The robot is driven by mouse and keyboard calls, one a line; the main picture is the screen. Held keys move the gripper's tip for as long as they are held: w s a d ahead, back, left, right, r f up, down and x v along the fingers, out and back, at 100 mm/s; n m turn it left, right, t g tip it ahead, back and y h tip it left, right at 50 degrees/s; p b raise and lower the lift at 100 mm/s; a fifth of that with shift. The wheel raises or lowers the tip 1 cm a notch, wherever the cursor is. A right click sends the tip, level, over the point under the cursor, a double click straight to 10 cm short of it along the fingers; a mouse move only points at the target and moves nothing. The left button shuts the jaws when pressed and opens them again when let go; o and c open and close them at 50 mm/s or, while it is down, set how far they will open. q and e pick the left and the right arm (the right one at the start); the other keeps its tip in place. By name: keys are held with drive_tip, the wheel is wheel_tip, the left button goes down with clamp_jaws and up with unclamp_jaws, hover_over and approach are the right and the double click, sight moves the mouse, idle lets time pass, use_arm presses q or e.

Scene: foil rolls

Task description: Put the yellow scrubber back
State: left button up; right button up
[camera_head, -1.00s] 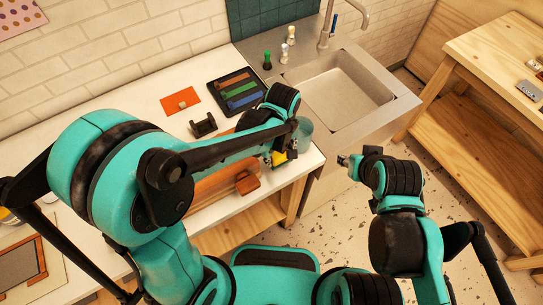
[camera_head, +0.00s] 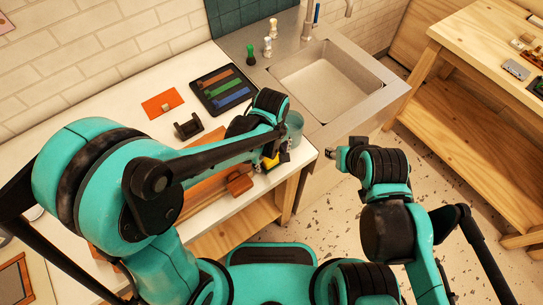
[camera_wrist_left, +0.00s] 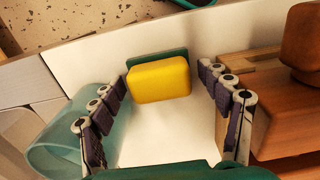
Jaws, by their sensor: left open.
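The yellow scrubber (camera_wrist_left: 160,82), a yellow block with a dark green layer behind it, stands on the white counter in the left wrist view. In the head view it is a small yellow patch (camera_head: 271,161) near the counter's front edge, partly hidden by my arm. My left gripper (camera_wrist_left: 162,78) is open, with one finger on each side of the scrubber and visible gaps between. It also shows in the head view (camera_head: 279,150), mostly covered by its wrist. My right gripper (camera_head: 338,157) hangs empty over the floor beside the counter; its jaws are too small to read.
A translucent teal cup (camera_wrist_left: 65,135) stands close to the left finger in the wrist view. A wooden block (camera_wrist_left: 285,110) is close on the other side. The sink (camera_head: 325,80), a black tray (camera_head: 222,88) and a dark holder (camera_head: 188,126) lie further back.

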sight(271, 157)
use_arm(q)
drive_tip(key=shift+r, duration=0.15)
wheel_tip(271, 157, up, 12)
drive_tip(key=p, duration=0.4)
drive_tip(key=a+r+m+t, duration=0.1)
drive_tip(key=a, duration=0.2)
drive_tip(key=s+a+r+m+t, duration=0.1)
drive_tip(key=a, duration=0.2)
drive_tip(key=a+r+m+t, duration=0.1)
drive_tip(key=a, duration=0.2)
drive_tip(key=shift+s+a+r+h, duration=0.2)
drive_tip(key=shift+s+a+h, duration=0.15)
drive_tip(key=shift+s+h, duration=0.05)
drive_tip(key=s+a+m+t, duration=0.3)
drive_tip(key=a+m+t, duration=0.1)
drive_tip(key=a, duration=0.4)
drive_tip(key=shift+s+r+y, duration=0.15)
drive_tip(key=shift+r+y, duration=0.25)
use_arm(e)
drive_tip(key=shift+r, duration=2)
use_arm(q)
drive_tip(key=shift+a, duration=0.1)
